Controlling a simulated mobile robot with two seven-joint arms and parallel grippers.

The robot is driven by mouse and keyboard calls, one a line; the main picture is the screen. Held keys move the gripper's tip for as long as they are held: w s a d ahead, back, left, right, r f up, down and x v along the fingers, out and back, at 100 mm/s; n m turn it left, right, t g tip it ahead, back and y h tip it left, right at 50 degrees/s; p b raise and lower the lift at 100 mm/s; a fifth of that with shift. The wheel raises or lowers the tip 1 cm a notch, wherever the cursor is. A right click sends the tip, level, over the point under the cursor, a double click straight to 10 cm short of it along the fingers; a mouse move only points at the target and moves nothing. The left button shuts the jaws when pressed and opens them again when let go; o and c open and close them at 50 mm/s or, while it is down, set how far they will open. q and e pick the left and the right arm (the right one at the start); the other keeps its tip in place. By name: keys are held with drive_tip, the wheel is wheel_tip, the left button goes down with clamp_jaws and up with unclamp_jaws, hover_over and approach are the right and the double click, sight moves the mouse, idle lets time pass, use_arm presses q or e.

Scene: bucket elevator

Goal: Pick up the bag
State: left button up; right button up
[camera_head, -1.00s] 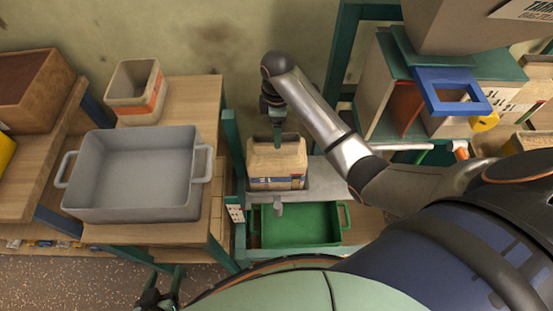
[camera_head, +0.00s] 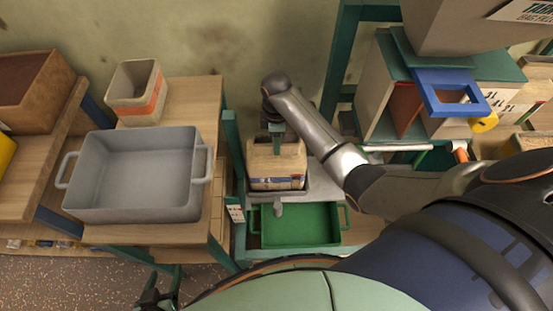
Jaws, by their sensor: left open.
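The bag (camera_head: 276,166) is a tan paper bag with a printed blue and red band low on its front. It stands upright on a grey metal surface (camera_head: 322,185). My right gripper (camera_head: 276,146) comes down from above and its tips reach the top of the bag. I cannot see whether the fingers touch the bag or grip it. My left gripper (camera_head: 154,299) is open and low at the bottom left, far from the bag.
A green tray (camera_head: 345,235) sits just in front of the bag. A large grey tub (camera_head: 140,210) and a small white bin with an orange band (camera_head: 137,105) stand on the wooden table to the left. A blue frame (camera_head: 424,92) and grey machine housing stand to the right.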

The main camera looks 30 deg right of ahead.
clamp_jaws()
idle(0.8)
drive_tip(key=shift+w+r, duration=0.15)
drive_tip(key=shift+r, duration=0.05)
